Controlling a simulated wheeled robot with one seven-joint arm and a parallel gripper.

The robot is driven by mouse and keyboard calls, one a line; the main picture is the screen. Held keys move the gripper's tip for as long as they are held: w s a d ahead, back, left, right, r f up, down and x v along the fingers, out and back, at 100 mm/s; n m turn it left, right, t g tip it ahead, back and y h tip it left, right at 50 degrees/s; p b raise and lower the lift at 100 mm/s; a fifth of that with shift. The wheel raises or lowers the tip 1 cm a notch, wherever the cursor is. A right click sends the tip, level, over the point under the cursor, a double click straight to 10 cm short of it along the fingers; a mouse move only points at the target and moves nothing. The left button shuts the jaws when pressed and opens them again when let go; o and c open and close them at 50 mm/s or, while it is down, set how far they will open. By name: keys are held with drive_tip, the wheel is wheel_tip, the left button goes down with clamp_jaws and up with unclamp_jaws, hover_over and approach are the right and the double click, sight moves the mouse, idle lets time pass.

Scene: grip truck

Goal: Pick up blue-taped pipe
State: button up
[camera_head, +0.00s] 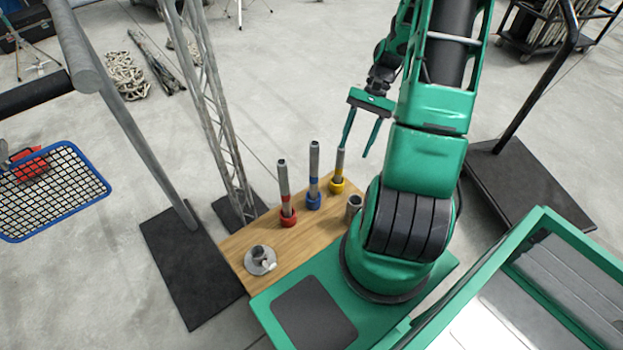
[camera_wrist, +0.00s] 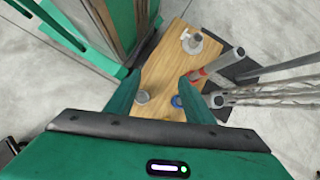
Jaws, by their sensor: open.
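The blue-taped pipe (camera_head: 314,160) stands upright in a blue collar on a wooden board, between a red-taped pipe (camera_head: 284,180) on its left and a yellow-taped pipe (camera_head: 339,164) on its right. My gripper (camera_head: 355,151) is open and empty, with its fingers pointing down. In the head view it appears to the right of the blue-taped pipe, by the top of the yellow-taped one. The yellow-taped pipe is not visible there.
The wooden board (camera_head: 235,243) also bears a short grey tube (camera_head: 354,207) and a round metal flange (camera_head: 260,260). A lattice truss (camera_head: 215,110) and a grey post (camera_head: 140,160) stand close on the left. The floor behind the board is largely clear.

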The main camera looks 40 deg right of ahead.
wheel_tip(320, 180, down, 15)
drive_tip(key=w+m+t+y, duration=0.3)
drive_tip(key=m+t+y, duration=0.1)
drive_tip(key=m+y, duration=0.1)
drive_tip(key=m+t+y, duration=0.2)
drive_tip(key=m+t, duration=0.7)
drive_tip(key=t, duration=0.2)
approach(314, 177)
drive_tip(key=w+a, duration=0.1)
drive_tip(key=w, duration=0.3)
drive_tip(key=x, duration=1)
drive_tip(key=shift+a+f, duration=0.35)
drive_tip(key=shift+f, duration=0.1)
clamp_jaws()
